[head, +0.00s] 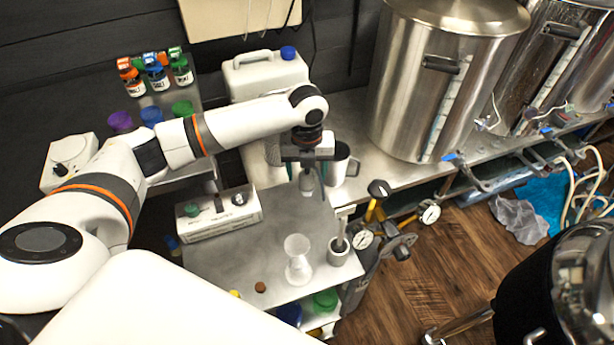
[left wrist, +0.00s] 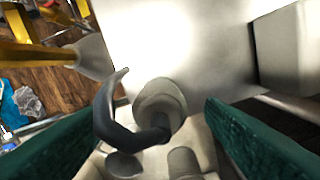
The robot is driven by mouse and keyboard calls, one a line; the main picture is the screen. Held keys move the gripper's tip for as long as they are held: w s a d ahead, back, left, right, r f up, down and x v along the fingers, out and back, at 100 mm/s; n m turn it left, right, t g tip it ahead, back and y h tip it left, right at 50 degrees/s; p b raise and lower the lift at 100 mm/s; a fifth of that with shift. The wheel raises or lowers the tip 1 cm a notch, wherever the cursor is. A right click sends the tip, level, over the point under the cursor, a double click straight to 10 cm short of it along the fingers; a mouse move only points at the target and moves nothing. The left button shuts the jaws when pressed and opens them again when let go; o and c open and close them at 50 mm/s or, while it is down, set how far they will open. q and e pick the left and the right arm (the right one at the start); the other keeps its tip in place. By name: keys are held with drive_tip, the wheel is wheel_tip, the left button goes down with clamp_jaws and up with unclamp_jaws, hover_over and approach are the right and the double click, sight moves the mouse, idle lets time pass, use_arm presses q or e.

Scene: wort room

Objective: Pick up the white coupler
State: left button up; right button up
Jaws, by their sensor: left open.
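The white coupler (left wrist: 160,100) appears to be the pale round fitting with a dark curved lever in the left wrist view. It stands on the metal table (left wrist: 190,45), between the two green finger pads in the picture. My left gripper (head: 307,178) is open and points down over the table's back part. In the head view the coupler (head: 307,183) shows only as a small grey-white shape between the fingers, partly hidden by them. I cannot tell whether the pads touch it. My right gripper is not in view.
Gauges (head: 430,214) are beyond the table's right edge.

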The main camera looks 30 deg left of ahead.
use_arm(q)
drive_tip(key=shift+f, duration=1.3)
drive_tip(key=c, duration=1)
